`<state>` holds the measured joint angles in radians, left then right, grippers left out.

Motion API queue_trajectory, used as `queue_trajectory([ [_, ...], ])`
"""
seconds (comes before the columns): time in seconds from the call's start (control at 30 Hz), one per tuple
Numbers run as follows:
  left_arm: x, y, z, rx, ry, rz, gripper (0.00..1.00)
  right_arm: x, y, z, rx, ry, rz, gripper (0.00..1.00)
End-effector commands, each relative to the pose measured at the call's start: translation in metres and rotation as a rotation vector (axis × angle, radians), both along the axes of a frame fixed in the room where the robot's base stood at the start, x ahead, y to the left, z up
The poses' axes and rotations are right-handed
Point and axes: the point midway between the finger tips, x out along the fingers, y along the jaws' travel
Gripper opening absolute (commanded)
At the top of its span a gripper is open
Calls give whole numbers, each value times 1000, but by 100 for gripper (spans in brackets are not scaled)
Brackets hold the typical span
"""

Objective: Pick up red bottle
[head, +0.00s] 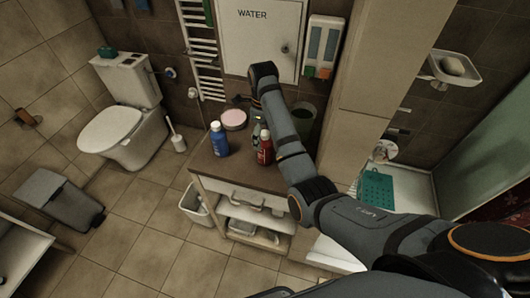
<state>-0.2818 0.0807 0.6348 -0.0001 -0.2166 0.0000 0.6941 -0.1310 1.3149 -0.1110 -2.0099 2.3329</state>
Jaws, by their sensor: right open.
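The red bottle (264,152) stands upright on the brown top of a small cabinet (240,174), near its right side. It has a pale cap. My right arm comes in from the right and bends over behind the cabinet. My right gripper (257,127) is open, just behind the red bottle and close to its top. It is small and partly hidden, so I cannot tell whether it touches the bottle. My left gripper is not in view.
A blue bottle (219,140) stands left of the red one, and a pink round container (233,119) stands behind. A dark bin (303,114) is right of the cabinet. A toilet (118,130) stands at the left. The tiled floor in front is clear.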

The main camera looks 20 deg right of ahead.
Motion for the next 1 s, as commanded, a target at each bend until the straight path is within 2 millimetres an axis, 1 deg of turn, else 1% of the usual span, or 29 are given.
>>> queue_trajectory([
  [0.03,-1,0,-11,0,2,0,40,0,-1,-12,0,1,0,78],
  [0.17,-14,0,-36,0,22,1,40,0,-5,-36,-1,1,-1,78],
  [0.23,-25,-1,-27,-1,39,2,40,-1,-4,-39,-1,5,0,78],
  [0.3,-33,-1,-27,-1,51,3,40,-1,-4,-46,0,3,0,78],
  [0.37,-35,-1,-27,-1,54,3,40,0,-4,-48,0,1,0,78],
  [0.5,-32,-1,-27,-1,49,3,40,0,-4,-48,-1,1,0,78],
  [0.8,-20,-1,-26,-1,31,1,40,0,-4,-48,-1,1,0,38],
  [0.9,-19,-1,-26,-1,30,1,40,0,-4,-48,0,1,0,24],
  [1.0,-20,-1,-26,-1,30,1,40,0,-4,-47,0,0,0,13],
])
